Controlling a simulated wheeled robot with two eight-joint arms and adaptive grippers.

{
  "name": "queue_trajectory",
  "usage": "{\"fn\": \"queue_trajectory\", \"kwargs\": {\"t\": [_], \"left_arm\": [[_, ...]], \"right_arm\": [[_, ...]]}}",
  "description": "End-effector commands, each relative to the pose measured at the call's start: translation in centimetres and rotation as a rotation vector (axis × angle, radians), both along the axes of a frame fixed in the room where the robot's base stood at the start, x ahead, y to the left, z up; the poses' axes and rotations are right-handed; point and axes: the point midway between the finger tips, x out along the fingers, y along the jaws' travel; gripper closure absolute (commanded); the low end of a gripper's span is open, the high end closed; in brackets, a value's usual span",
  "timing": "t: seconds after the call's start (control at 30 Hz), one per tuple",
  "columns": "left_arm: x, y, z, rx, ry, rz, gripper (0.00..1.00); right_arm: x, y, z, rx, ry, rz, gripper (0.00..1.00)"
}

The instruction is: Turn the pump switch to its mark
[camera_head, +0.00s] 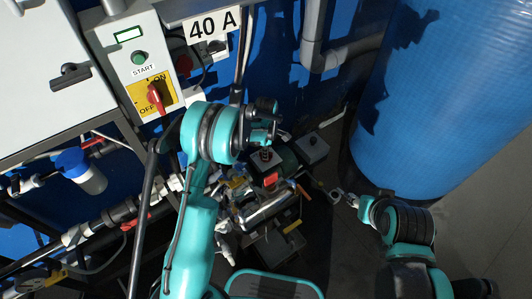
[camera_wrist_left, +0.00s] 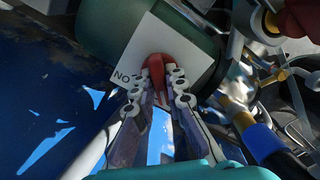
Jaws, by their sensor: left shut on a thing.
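In the left wrist view, a red switch handle (camera_wrist_left: 157,68) sits on a white square plate (camera_wrist_left: 132,50) in front of a green rounded body. The letters "NO" show at the plate's lower left corner. My left gripper (camera_wrist_left: 160,80) is shut on the red handle, with one finger on each side. The handle's lower part lies between the fingers, and the plate's lower edge is partly hidden.
A grey control box (camera_head: 128,55) with a green START button and a red ON/OFF handle (camera_head: 154,96) stands at upper left. A blue tank (camera_head: 445,95) is on the right. Pipes and fittings (camera_head: 120,212) crowd the lower left. Open floor (camera_head: 475,235) shows lower right.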

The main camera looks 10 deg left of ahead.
Motion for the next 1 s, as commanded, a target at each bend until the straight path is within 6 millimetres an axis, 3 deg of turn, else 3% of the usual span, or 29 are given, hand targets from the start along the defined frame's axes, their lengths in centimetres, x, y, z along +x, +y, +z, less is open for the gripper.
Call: {"fn": "queue_trajectory", "kwargs": {"t": [0.33,0.37,0.4,0.43,0.77,0.87,1.0], "left_arm": [[0.1,0.1,0.0,0.001,-0.002,0.003,1.0],[0.1,0.1,0.0,0.001,-0.002,0.003,0.8],[0.1,0.1,0.0,0.0,-0.002,0.003,0.7],[0.1,0.0,0.0,0.0,-0.002,0.003,0.67],[0.0,0.0,0.3,0.0,-0.001,0.001,0.67],[0.0,0.0,1.3,0.0,-0.001,0.001,0.67],[0.0,0.0,4.0,0.0,-0.001,0.001,0.67]], "right_arm": [[0.0,0.0,0.0,0.0,0.0,0.0,0.6],[0.0,0.0,0.0,0.0,0.0,0.0,0.6],[0.0,0.0,0.0,0.0,0.0,0.0,0.6],[0.0,0.0,0.0,0.0,0.0,0.0,0.6],[0.0,0.0,0.0,0.0,0.0,0.0,0.6],[0.0,0.0,0.0,0.0,0.0,0.0,0.6],[0.0,0.0,0.0,0.0,0.0,0.0,0.6]]}}
